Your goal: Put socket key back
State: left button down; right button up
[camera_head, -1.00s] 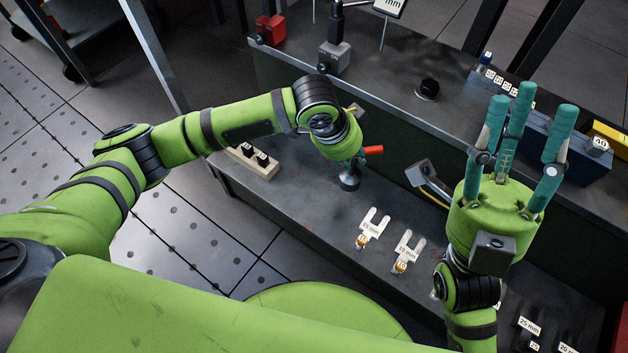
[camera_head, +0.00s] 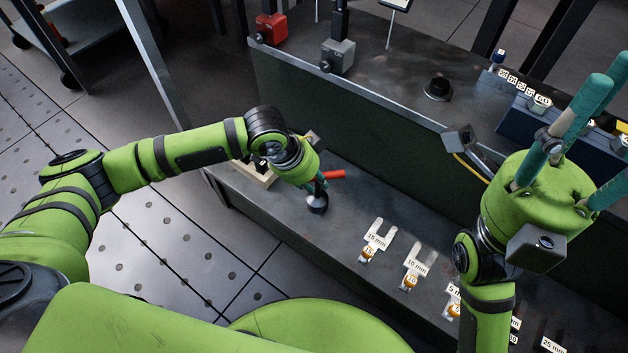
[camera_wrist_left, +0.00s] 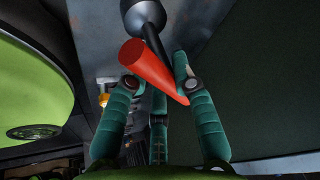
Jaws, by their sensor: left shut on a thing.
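The socket key, with a red handle (camera_head: 333,174) and a dark round head (camera_head: 317,203), is at my left gripper (camera_head: 316,187) over the left part of the lower bench shelf. In the left wrist view, the red handle (camera_wrist_left: 148,65) tapers between the teal fingers of the left gripper (camera_wrist_left: 160,85), with a dark metal shaft (camera_wrist_left: 145,15) behind it. My left gripper is shut on the key. I cannot tell whether its head touches the shelf. My right gripper (camera_head: 590,130) is at the right, fingers spread, with nothing seen between them.
A wooden block (camera_head: 262,180) with dark pieces stands left of the key, partly behind my left arm. White forked pieces labelled 15 mm (camera_head: 378,235) and 10 mm (camera_head: 415,262) lie to the right. The upper shelf carries a red box (camera_head: 270,28) and a grey box (camera_head: 338,57).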

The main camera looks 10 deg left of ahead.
pick_arm(q)
jog(key=c, duration=1)
grip_release()
jog(key=shift+c, duration=0.2)
